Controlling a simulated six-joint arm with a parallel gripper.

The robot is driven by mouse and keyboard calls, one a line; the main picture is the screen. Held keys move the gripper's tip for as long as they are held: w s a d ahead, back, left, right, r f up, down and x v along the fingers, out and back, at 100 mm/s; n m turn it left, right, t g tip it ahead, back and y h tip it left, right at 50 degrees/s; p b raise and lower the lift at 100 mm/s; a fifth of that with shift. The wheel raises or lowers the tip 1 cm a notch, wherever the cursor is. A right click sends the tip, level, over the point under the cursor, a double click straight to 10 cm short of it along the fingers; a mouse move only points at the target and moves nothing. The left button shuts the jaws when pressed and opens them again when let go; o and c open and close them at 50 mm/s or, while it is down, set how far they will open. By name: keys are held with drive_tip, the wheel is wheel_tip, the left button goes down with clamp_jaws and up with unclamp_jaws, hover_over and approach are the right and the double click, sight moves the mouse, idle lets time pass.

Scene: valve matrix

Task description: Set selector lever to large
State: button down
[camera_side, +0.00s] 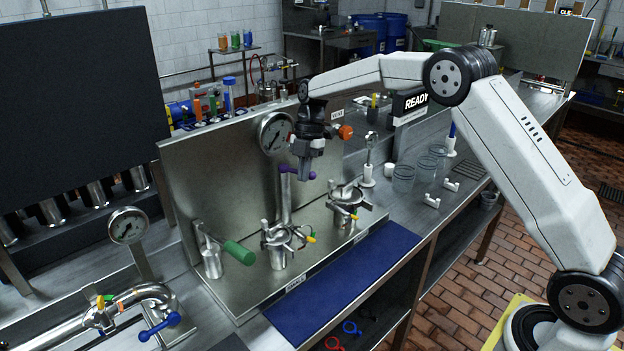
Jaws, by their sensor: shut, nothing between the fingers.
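My gripper (304,177) points down, fingers shut and empty, in front of the steel back panel (215,165). It overlaps a purple handle (289,170) on top of an upright pipe; I cannot tell whether they touch. A lever with a thick green grip (238,252) sits on a short post at the panel's left, its grip pointing to the lower right. An orange knob (345,132) is at the panel's upper right. I cannot tell which handle is the selector lever, and no "large" mark is readable.
Two clamped steel fittings (280,255) (347,207) stand on the plate below the gripper. A round gauge (274,133) is on the panel. A blue mat (340,285) lies clear in front.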

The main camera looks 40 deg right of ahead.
drive_tip(key=shift+w+d+n, duration=0.1)
drive_tip(key=shift+d+n, duration=0.35)
drive_tip(key=shift+n, duration=0.25)
drive_tip(key=shift+w+d, duration=0.1)
drive_tip(key=shift+d, duration=0.35)
wheel_tip(320, 180, up, 9)
drive_tip(key=shift+s+a, duration=0.2)
drive_tip(key=shift+a, duration=0.25)
idle(0.8)
drive_tip(key=shift+f, duration=0.15)
